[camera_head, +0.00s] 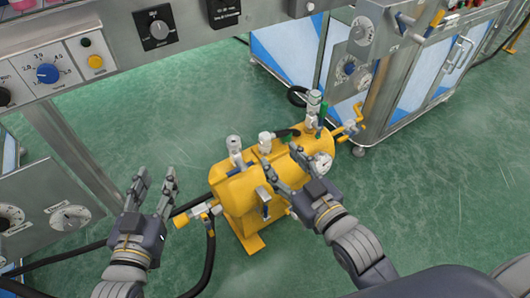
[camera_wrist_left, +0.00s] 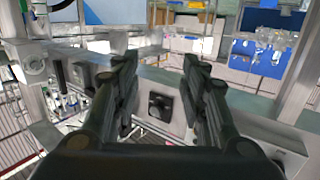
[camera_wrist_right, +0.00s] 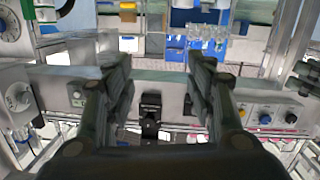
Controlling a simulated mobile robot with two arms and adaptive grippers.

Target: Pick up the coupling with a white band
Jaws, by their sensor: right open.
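I cannot clearly make out a coupling with a white band. Several small grey and whitish fittings stand on the yellow tank (camera_head: 240,197) in the head view, including an upright fitting (camera_head: 234,148), another fitting (camera_head: 265,142) and a taller fitting (camera_head: 314,103). My left gripper (camera_head: 155,177) is open and empty, left of the tank. My right gripper (camera_head: 280,156) is open and appears over the tank's right part, hiding some of it; contact cannot be told. Both wrist views show spread fingers with nothing between them, facing the machine panels, not the tank.
A machine panel with a blue knob (camera_head: 47,73) runs across the upper left. A steel cabinet (camera_head: 420,85) stands at upper right. A black hose (camera_head: 209,250) hangs from the tank's left valve (camera_head: 203,211). Green floor (camera_head: 450,190) is clear at right.

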